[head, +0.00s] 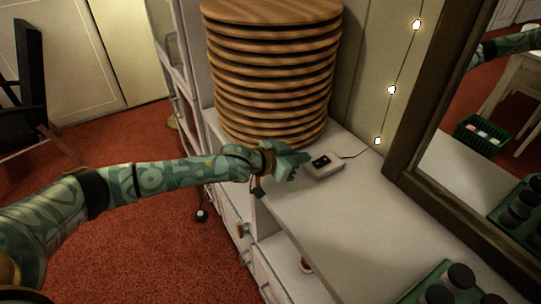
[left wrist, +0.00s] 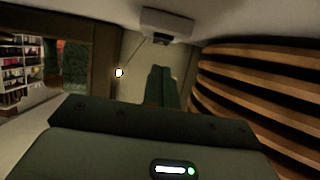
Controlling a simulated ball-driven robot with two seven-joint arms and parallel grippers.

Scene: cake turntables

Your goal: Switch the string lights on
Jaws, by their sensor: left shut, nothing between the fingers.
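A small light-grey switch box (head: 324,167) with a dark rocker on top sits on the white counter, with a thin cord running from it to the wall. It also shows at the top of the left wrist view (left wrist: 180,24). The string lights (head: 392,90) hang on the wall beside the mirror; their bulbs look bright and glowing, and one glows in the left wrist view (left wrist: 118,72). My left gripper (head: 303,158) is shut and empty, its fingertips just left of the box. I cannot tell whether they touch it. My right gripper is not in view.
A tall stack of round wooden boards (head: 270,75) stands close behind my left gripper. A dark-framed mirror (head: 410,160) leans on the right. A green crate of dark-lidded jars (head: 450,285) is at the front right. The counter's middle (head: 370,215) is clear.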

